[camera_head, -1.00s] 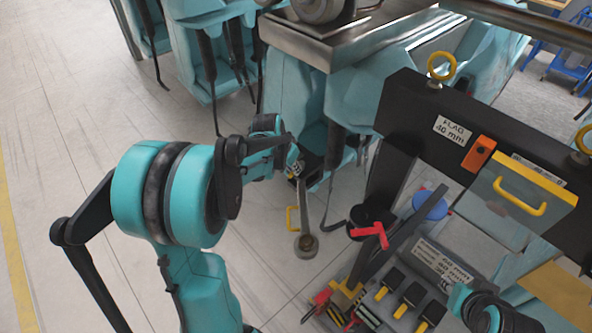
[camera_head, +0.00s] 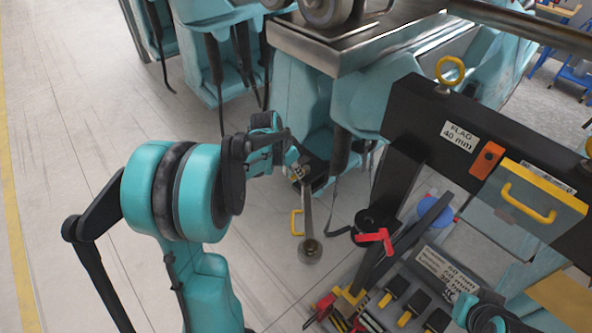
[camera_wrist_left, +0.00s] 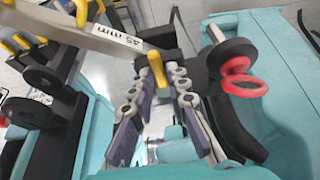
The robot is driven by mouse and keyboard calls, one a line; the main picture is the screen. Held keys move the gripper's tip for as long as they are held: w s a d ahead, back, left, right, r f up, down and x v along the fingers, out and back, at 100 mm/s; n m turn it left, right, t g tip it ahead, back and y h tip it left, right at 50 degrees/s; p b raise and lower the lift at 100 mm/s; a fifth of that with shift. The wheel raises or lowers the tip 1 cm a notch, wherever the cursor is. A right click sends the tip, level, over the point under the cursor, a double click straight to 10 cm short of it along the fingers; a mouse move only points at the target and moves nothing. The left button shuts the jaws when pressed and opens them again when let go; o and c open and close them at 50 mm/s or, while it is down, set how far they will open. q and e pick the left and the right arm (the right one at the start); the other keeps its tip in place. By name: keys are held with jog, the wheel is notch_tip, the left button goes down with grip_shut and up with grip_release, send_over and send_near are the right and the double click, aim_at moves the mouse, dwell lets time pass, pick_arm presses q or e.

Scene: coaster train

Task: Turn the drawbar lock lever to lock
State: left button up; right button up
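The grey drawbar (camera_head: 307,212) hangs out from the teal car, with an eye at its free end and a yellow grab handle (camera_head: 297,222). In the left wrist view the bar (camera_wrist_left: 95,35) carries a "45 mm" label. A short yellow lever (camera_wrist_left: 157,68), which looks like the lock lever, stands at the bar's root. My left gripper (camera_head: 298,168) is at that root. In the left wrist view its fingers (camera_wrist_left: 160,105) are apart, with the yellow lever in line with the gap; contact is unclear.
A black crossbeam (camera_head: 420,115) with a yellow eyebolt and a "FLAG 40 mm" label stands at the right. Below it are a red handle (camera_head: 374,239) and a rack of black and yellow tools (camera_head: 395,290). Red rings (camera_wrist_left: 243,78) show close beside the fingers. Floor is clear at left.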

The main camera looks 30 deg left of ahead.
pick_arm(q)
jog(key=shift+o, duration=0.6)
jog(key=v, duration=1.2)
